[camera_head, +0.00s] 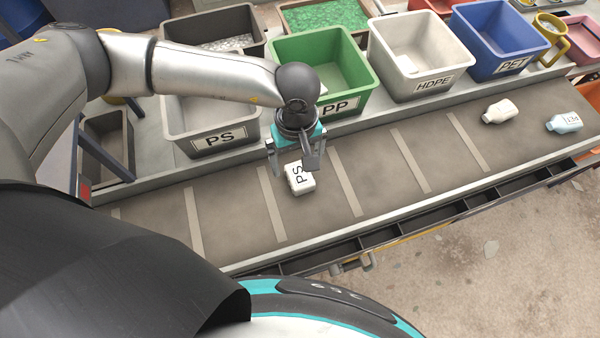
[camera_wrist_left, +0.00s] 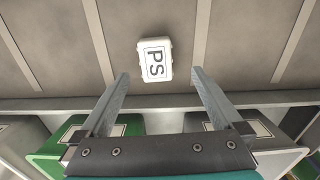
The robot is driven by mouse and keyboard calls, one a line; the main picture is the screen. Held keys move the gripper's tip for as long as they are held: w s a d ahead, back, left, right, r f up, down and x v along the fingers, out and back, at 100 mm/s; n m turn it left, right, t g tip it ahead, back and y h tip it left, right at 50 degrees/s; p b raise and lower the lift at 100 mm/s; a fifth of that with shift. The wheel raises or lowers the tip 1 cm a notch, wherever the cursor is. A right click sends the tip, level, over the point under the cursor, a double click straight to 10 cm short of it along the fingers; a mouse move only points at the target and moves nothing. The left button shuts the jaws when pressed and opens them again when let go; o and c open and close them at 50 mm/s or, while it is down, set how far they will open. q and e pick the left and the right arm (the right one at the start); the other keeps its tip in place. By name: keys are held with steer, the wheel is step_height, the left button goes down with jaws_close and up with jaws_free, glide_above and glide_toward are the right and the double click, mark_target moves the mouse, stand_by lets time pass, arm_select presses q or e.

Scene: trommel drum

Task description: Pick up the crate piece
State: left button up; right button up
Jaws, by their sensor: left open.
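The crate piece is a small white block marked PS (camera_head: 300,179), lying on the grey conveyor belt in the head view. In the left wrist view the same white PS piece (camera_wrist_left: 155,60) lies just beyond the fingertips, near the middle between them. My left gripper (camera_head: 293,172) is open and empty, above the belt at the piece. Its two fingers also show apart in the left wrist view (camera_wrist_left: 160,76). The piece is not between the closed jaws. My right gripper is not in view.
Behind the belt (camera_head: 330,215) stand a grey PS bin (camera_head: 215,142), a green PP bin (camera_head: 345,105), a white HDPE bin (camera_head: 430,86) and a blue PET bin (camera_head: 510,67). A white bottle (camera_head: 499,111) and a pale blue bottle (camera_head: 564,123) lie further right on the belt.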

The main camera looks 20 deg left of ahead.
mark_target(300, 174)
arm_select(q)
steer(key=shift+w+d+f, duration=0.1)
steer(key=shift+w+f, duration=0.05)
steer(key=shift+f, duration=1.8)
steer(key=shift+w+d+f, duration=0.1)
steer(key=shift+w+f, duration=0.05)
steer(key=shift+f, duration=1.8)
steer(key=c, duration=1.4)
steer(key=shift+r, duration=0.1)
